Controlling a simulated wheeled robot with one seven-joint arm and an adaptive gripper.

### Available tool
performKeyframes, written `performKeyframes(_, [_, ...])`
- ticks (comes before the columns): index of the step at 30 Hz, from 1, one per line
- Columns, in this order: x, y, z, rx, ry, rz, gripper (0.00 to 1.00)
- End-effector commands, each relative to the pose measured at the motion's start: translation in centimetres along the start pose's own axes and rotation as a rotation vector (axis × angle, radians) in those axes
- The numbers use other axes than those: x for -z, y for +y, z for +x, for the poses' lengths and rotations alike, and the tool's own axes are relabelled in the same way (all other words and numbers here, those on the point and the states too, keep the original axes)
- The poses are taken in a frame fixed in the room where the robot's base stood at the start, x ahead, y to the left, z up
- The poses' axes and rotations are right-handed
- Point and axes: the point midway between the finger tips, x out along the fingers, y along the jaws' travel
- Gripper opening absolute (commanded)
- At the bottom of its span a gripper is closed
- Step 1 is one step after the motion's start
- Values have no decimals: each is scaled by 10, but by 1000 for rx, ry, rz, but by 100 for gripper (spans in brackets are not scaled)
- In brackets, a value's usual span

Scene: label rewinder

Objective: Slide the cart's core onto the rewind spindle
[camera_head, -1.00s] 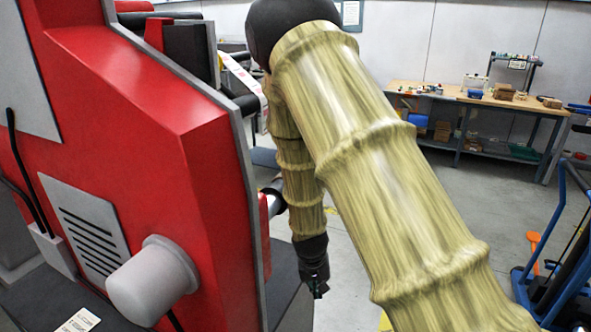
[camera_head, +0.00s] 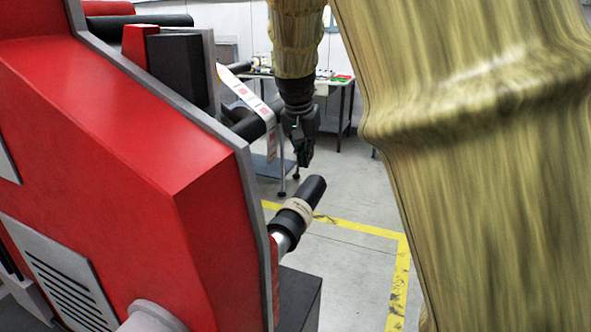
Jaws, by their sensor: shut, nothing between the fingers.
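The rewind spindle (camera_head: 313,190) sticks out from the side of the red machine, with a silver base and a dark outer part. A short tan ring, which looks like the core (camera_head: 299,207), sits around the dark part, partway along it. My gripper (camera_head: 304,160) points down, above and a little behind the spindle in the picture. It is shut and empty, apart from the core. The cart is not clearly seen.
The red label rewinder (camera_head: 125,120) fills the left side, with a printed label web (camera_head: 245,95) running over black rollers. My arm covers the right side. A work table (camera_head: 335,85) stands at the back. Grey floor with a yellow line (camera_head: 360,228) lies open beyond the spindle.

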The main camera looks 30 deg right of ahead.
Motion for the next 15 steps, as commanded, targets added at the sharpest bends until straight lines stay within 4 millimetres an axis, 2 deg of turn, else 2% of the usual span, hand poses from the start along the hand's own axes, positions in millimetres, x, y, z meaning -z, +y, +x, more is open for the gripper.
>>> performKeyframes(1, [1,-1,-5,10,9,4,0])
performKeyframes(4, [-1,1,4,11,9,2,0])
performKeyframes(15, [5,-7,67,2,1,-1,0])
